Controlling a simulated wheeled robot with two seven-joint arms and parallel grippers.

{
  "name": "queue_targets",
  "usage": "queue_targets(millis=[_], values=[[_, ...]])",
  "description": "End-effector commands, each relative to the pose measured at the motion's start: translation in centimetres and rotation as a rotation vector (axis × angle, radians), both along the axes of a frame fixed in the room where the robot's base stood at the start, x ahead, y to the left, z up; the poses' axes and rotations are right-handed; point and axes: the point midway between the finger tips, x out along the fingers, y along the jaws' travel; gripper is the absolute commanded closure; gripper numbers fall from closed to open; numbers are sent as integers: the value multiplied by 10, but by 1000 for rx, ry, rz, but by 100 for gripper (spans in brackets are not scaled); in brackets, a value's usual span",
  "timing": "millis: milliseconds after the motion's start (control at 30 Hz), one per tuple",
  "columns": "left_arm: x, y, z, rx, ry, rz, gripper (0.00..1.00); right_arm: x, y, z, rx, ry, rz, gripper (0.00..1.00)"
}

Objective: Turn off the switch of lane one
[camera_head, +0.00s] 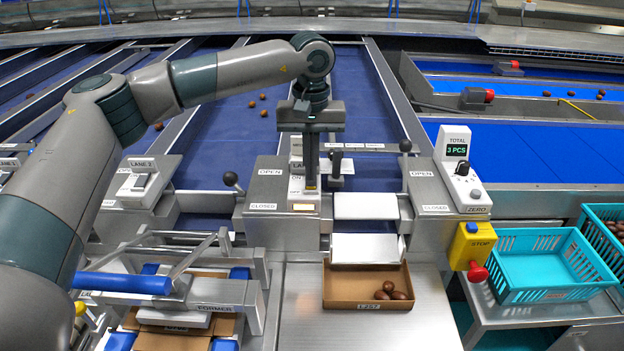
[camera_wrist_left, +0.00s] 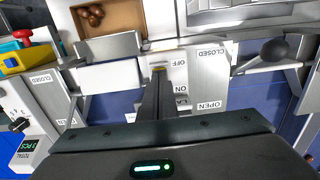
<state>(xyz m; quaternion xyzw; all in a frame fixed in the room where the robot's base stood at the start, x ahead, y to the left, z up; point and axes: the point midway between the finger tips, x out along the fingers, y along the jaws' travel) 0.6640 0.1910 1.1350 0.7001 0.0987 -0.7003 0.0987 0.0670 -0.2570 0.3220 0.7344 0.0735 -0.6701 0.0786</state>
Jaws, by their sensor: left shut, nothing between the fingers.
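The lane one switch box (camera_head: 296,186) is white, with LANE and ON labels partly showing; it stands between the two gate levers at the centre. In the left wrist view its face (camera_wrist_left: 181,88) shows the OFF and ON labels. My left gripper (camera_head: 311,187) points down, shut and empty, with its tips right at this box, near the OFF end in the wrist view (camera_wrist_left: 158,70). The fingers cover the rocker, so I cannot tell its position or whether they touch it. My right gripper is not in view.
Black-knobbed levers (camera_head: 231,179) (camera_head: 405,146) flank the box beside OPEN and CLOSED labels. The lane two switch (camera_head: 140,183) is to the left. A carton (camera_head: 367,304) with several dates, a yellow stop box (camera_head: 470,245) and a teal crate (camera_head: 541,289) are nearer.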

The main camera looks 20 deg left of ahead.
Motion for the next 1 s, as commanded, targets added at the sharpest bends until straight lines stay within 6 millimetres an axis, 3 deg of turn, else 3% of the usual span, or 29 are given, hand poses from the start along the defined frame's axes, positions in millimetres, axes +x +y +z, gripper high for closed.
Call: queue_targets(millis=[1000], values=[[0, 0, -11, 0, 0, 0, 100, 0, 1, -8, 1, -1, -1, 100]])
